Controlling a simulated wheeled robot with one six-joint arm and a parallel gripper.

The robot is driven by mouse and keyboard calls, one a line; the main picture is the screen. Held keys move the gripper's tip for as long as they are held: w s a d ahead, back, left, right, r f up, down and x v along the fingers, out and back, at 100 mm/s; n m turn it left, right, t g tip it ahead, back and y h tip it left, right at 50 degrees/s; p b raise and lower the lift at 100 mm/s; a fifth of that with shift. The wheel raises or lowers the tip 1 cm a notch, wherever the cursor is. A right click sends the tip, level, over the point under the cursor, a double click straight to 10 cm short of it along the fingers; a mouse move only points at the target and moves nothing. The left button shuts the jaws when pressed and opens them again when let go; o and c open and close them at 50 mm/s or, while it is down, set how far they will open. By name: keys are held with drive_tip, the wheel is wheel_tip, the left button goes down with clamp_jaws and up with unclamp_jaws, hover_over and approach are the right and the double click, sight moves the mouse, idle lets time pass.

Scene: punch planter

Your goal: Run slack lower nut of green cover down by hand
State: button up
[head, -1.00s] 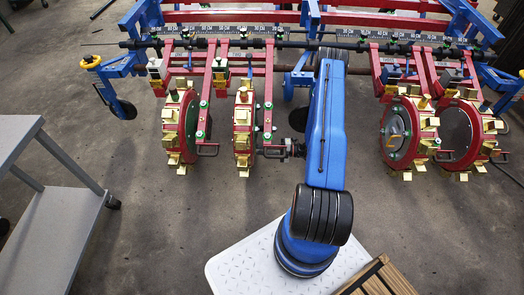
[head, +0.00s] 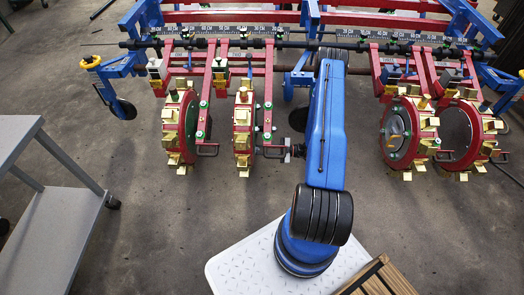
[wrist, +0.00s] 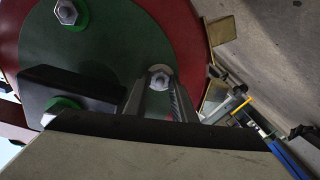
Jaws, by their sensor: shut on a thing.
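The green cover (wrist: 110,50) fills the upper left of the wrist view, set in a red wheel disc (wrist: 187,32). A hex nut (wrist: 160,75) sits near the cover's edge, between the tips of my gripper (wrist: 159,86), which is shut on it. Two other nuts, an upper one (wrist: 67,12) and a left one (wrist: 62,104), have green rings around them. In the head view my gripper (head: 287,152) reaches the right side of the second wheel from the left (head: 242,130); the cover's face and the nut are hidden there.
A black bar (wrist: 75,85) stands out over the cover left of my fingers. Red arms with a handle (head: 273,152) hang beside the wheel. Brass punches (wrist: 221,32) ring its rim. More wheels (head: 402,133) stand to the right. A grey cart (head: 60,225) stands at left.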

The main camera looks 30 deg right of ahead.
drive_tip(key=shift+o, duration=0.2)
drive_tip(key=shift+m, duration=0.5)
drive_tip(key=o, duration=1)
